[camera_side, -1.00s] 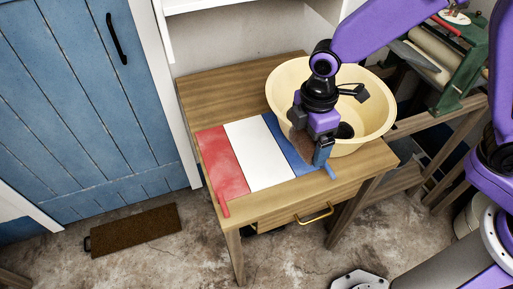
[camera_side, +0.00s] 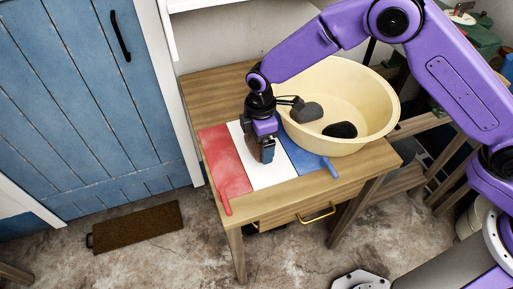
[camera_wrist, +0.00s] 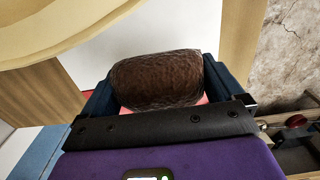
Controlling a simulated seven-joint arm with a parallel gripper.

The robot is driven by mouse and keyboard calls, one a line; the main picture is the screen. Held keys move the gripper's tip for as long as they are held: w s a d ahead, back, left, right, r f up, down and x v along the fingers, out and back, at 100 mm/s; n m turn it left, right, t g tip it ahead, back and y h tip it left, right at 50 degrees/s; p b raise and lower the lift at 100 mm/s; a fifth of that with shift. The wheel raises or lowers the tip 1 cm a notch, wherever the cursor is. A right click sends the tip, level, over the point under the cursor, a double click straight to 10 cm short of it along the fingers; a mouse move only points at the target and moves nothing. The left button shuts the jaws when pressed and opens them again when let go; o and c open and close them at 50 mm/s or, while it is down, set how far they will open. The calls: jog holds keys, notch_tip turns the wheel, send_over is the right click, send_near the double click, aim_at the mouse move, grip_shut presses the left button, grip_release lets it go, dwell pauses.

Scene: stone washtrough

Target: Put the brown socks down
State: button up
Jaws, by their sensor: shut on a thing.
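The brown socks (camera_wrist: 157,80) are a rolled, dark brown bundle between the two jaws of my gripper (camera_wrist: 155,92) in the wrist view. In the side view my gripper (camera_side: 264,152) points down over the white panel (camera_side: 268,178), with the brown socks (camera_side: 253,148) partly hidden behind its finger. I cannot tell whether the socks touch the panel. A red panel (camera_side: 223,160) lies to the left of the white one and a blue panel (camera_side: 305,158) to the right.
A cream basin (camera_side: 386,120) stands on the wooden table (camera_side: 212,90) behind and right of the panels. It holds a dark grey bundle (camera_side: 308,112) and a black bundle (camera_side: 341,130). The table's front edge and a drawer with a brass handle (camera_side: 316,214) are near.

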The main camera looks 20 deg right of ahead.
jog(key=shift+w+a+f, duration=0.2)
jog(key=shift+w+f, duration=0.05)
jog(key=shift+f, duration=0.1)
jog(key=shift+w+a+f, duration=0.1)
jog(key=shift+w+f, duration=0.05)
jog(key=shift+f, duration=1.65)
jog(key=shift+f, duration=0.15)
jog(key=o, duration=0.7)
notch_tip(320, 180, up, 12)
jog(key=shift+f, duration=0.25)
jog(key=shift+r, duration=0.45)
